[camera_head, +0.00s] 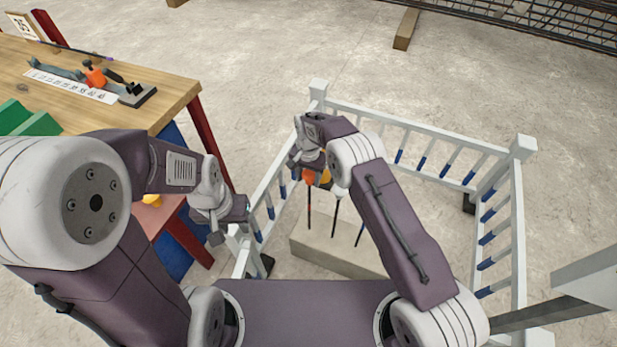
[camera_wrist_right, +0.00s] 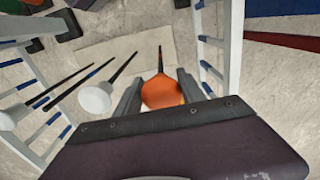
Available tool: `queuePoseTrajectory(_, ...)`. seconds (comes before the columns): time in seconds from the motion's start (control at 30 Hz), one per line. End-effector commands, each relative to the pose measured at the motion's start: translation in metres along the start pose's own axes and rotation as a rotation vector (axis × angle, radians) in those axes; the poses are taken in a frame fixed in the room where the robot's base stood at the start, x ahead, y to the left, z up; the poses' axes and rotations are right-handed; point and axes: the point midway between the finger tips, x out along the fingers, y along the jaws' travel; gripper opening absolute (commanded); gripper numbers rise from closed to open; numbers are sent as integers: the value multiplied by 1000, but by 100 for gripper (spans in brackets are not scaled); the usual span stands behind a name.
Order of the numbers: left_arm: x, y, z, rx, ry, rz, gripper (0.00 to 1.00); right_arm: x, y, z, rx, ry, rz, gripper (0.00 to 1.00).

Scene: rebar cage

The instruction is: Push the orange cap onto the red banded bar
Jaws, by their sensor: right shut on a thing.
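The orange cap (camera_head: 308,177) is between the fingers of my right gripper (camera_head: 307,162), which is shut on it. In the right wrist view, the cap (camera_wrist_right: 162,93) sits between the two fingers, over the top end of a dark bar (camera_wrist_right: 160,60). In the head view, this bar (camera_head: 308,212) stands upright below the cap and shows a reddish band. Cap and bar look in line; how far the cap is seated cannot be told. My left gripper (camera_head: 228,222) hangs empty by the table, away from the bars; its opening is unclear.
Other dark bars (camera_head: 335,215) stand close by in a pale block (camera_head: 320,252). White caps (camera_wrist_right: 95,98) top two bars in the wrist view. A white railing with blue-banded spindles (camera_head: 421,163) surrounds them. A wooden table (camera_head: 165,90) with a fixture stands left.

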Motion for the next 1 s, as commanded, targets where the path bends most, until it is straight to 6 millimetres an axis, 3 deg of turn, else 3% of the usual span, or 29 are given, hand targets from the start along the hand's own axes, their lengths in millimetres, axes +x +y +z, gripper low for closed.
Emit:
queuePoseTrajectory(0.97,18,0,2,0,0,0,36,26,0,0,0,0,0,9)
queuePoseTrajectory(1.0,18,0,2,0,0,0,36,25,0,0,0,0,0,52)
